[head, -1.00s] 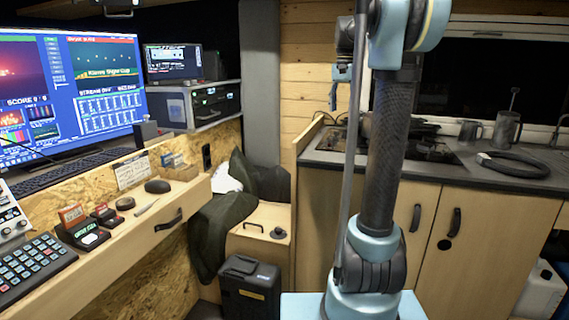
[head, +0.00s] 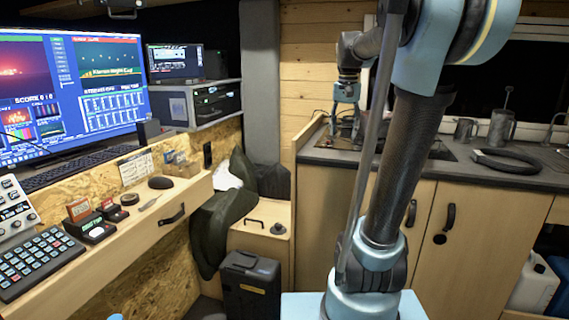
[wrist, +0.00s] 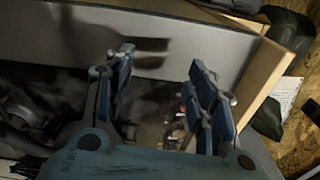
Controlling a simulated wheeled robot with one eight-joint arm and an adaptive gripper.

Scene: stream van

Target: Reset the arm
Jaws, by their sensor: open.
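My arm (head: 410,140) rises from its pale blue base at the lower middle of the head view and leans to the right. My gripper (head: 346,130) hangs fingers down in front of the wooden wall, over the left end of the kitchen counter. In the wrist view my gripper (wrist: 162,82) has its two blue fingers well apart, with nothing between them. Its shadow falls on a grey surface beyond.
The dark kitchen counter (head: 480,178) carries mugs (head: 501,128) and a black ring-shaped thing (head: 512,163). A wooden edge panel (head: 311,130) stands at its left end. The desk (head: 140,215) at left holds a monitor, keyboard and mouse. A black bin (head: 250,285) stands on the floor.

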